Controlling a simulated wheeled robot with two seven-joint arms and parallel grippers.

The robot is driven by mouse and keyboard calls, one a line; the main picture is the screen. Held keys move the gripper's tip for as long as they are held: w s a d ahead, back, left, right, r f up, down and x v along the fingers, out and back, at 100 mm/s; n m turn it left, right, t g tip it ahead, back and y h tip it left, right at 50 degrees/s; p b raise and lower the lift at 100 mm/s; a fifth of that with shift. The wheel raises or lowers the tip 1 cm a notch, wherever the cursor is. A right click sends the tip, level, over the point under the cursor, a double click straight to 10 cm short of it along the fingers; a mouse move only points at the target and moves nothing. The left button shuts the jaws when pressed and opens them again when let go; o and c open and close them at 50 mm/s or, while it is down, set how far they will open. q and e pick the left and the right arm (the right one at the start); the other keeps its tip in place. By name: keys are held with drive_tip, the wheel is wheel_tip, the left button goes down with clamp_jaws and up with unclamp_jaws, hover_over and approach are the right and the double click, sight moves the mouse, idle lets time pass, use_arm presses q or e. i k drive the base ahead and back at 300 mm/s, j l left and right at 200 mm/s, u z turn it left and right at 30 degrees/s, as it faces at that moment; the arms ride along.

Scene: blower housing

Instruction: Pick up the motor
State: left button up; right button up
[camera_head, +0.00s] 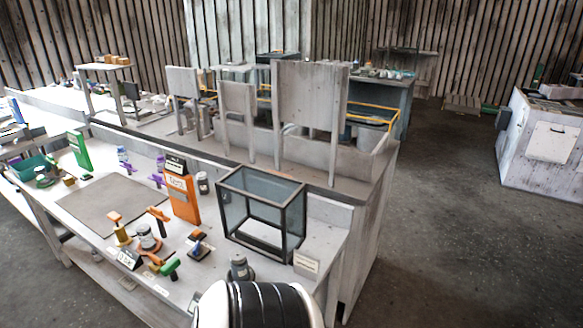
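A small grey rounded part (239,268), which looks like a motor, stands on the workbench (325,240) just in front of the glass-sided box. Its lower edge is close to a black and white ribbed shape at the bottom of the view, probably part of my own arm. A round grey and dark part with an orange base (148,241) stands farther left among the tools. It is too small to tell whether it is a housing or another motor. Neither of my grippers shows.
A dark-framed glass box (262,212) stands right of the tools. Hand tools with orange and green handles crowd the front edge. The floor (440,230) at right is clear.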

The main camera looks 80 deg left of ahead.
sight(239, 272)
drive_tip(key=i+u, duration=0.45)
drive_tip(key=i+l+u, duration=0.4)
drive_tip(key=i+j+u, duration=0.1)
drive_tip(key=i+u, duration=0.15)
drive_tip(key=u, duration=0.2)
drive_tip(key=i+u, duration=0.25)
drive_tip(key=u, duration=0.15)
drive_tip(key=i+u, duration=0.25)
drive_tip(key=u, duration=0.2)
drive_tip(key=i+l+u, duration=0.15)
drive_tip(key=u, duration=0.3)
drive_tip(key=i+l+u, duration=0.25)
drive_tip(key=u, duration=0.2)
drive_tip(key=i+l+u, duration=0.15)
drive_tip(key=u, duration=0.25)
drive_tip(key=i+l+u, duration=0.2)
drive_tip(key=i+u, duration=0.2)
drive_tip(key=i+l+u, duration=0.15)
drive_tip(key=l+u, duration=0.25)
drive_tip(key=i+l+u, duration=0.15)
drive_tip(key=u, duration=0.3)
drive_tip(key=i+l+u, duration=0.1)
drive_tip(key=l+u, duration=0.3)
drive_tip(key=j+z, duration=0.1)
drive_tip(key=j, duration=0.3)
